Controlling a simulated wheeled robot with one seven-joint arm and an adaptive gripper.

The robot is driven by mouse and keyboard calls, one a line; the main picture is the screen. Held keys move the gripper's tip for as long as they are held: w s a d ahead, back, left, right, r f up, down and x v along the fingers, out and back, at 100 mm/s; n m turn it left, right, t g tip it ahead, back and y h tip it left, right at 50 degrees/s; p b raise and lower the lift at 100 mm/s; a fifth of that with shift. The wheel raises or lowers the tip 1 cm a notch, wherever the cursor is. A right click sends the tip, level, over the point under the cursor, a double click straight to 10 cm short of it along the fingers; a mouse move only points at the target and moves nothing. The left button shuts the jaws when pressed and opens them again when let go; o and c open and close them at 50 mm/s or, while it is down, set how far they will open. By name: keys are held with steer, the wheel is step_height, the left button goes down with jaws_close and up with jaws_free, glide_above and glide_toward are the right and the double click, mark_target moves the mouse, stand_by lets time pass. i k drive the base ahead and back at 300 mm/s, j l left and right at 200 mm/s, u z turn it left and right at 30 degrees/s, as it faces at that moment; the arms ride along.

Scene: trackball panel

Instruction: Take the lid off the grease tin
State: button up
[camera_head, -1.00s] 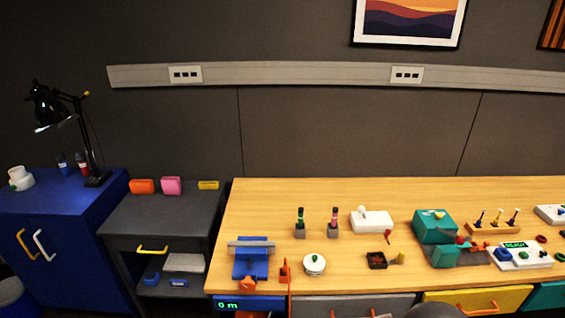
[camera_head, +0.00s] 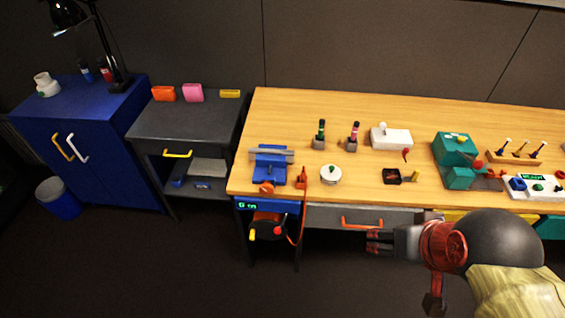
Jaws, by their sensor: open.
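A small round white tin with a green knob on its lid (camera_head: 331,175), which looks like the grease tin, stands near the front edge of the wooden bench, right of the blue vise. The lid is on it. My gripper (camera_head: 372,243) is open and empty, in front of the bench near the grey drawer, to the right of the tin and nearer the camera. It is well apart from the tin.
The blue vise (camera_head: 268,168) and an orange tool (camera_head: 302,180) stand left of the tin. A black tray (camera_head: 391,176) lies to its right, and green and pink-topped holders (camera_head: 320,135) stand behind. The drawer's orange handle (camera_head: 361,222) sticks out below the bench edge (camera_head: 330,201).

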mark_target(330, 172)
steer(key=i+l, duration=0.15)
steer(key=i, duration=0.3)
steer(key=i+l, duration=0.15)
steer(key=i, duration=0.3)
steer(key=j+u, duration=0.05)
